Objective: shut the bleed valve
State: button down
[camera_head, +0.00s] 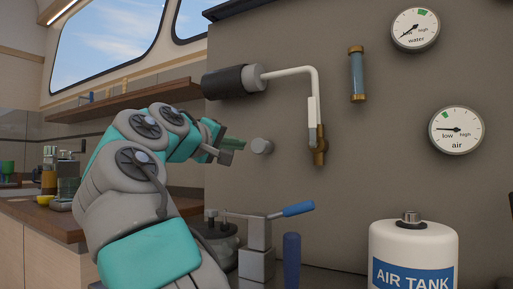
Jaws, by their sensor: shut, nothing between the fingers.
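A small brass valve (320,150) sits at the lower end of a white pipe (297,72) on the grey wall panel; I take it for the bleed valve, though no label shows. A pale lever (312,112) seems to stand upright along the pipe above it. My gripper (230,149) is at the end of my teal and grey arm, left of the brass valve and apart from it. It is shut and empty. Its fingertips are small and partly hard to make out. A round grey knob (262,146) on the panel lies between gripper and valve.
A black cylinder (227,82) feeds the pipe. A blue-handled lever (297,209) on a grey block and a blue upright handle (291,258) stand below. A white air tank (413,247) is at lower right. Water (415,29) and air (456,130) gauges hang right.

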aim_at(312, 101)
jog(key=k+j, duration=0.85)
